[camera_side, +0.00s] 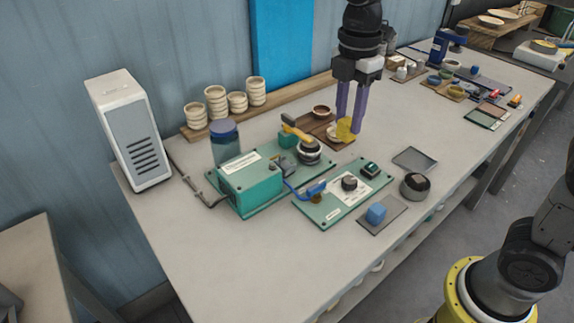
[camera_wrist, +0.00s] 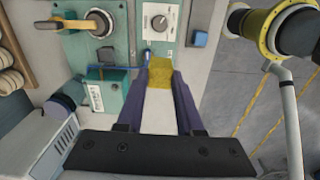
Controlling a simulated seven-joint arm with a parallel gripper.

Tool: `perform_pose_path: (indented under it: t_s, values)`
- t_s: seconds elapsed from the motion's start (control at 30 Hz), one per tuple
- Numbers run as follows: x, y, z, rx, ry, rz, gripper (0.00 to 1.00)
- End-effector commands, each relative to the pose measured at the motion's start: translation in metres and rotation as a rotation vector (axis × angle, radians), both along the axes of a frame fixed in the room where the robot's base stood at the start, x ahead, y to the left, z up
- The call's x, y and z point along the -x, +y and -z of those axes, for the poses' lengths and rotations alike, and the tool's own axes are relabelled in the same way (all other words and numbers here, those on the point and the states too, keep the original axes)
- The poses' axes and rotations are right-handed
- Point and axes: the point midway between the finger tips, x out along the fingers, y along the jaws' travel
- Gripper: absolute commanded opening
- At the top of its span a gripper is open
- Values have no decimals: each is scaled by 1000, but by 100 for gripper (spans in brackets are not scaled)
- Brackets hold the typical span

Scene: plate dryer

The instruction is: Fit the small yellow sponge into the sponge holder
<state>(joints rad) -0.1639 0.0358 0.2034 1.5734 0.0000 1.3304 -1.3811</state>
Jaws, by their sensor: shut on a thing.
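My gripper (camera_side: 349,127) has two long purple fingers pointing down and is shut on the small yellow sponge (camera_side: 344,133). In the wrist view the sponge (camera_wrist: 160,74) sits between the fingertips of my gripper (camera_wrist: 160,85). In the side view the gripper hangs over the back part of the table, by a brown wooden board (camera_side: 318,125). The gap between the sponge and the table is hard to judge. I cannot tell for certain which thing is the sponge holder.
A teal machine (camera_side: 250,185) with a yellow-handled part (camera_side: 296,130) stands left of the gripper. A dial panel (camera_side: 343,197), a blue block (camera_side: 376,213) on a dark mat, an empty grey tray (camera_side: 415,160) and a round dark-topped pot (camera_side: 415,186) lie nearer the front.

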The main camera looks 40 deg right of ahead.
Motion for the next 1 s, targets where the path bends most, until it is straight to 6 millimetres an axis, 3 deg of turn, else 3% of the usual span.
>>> perform_pose_path:
  t_s: [0.17,0.57,0.7,1.0]
  values:
    - [-10,11,17,0,1,-26,0]
    - [-91,27,54,0,1,-26,0]
    - [-110,30,79,1,3,-26,0]
    - [-131,34,102,0,-2,-26,0]
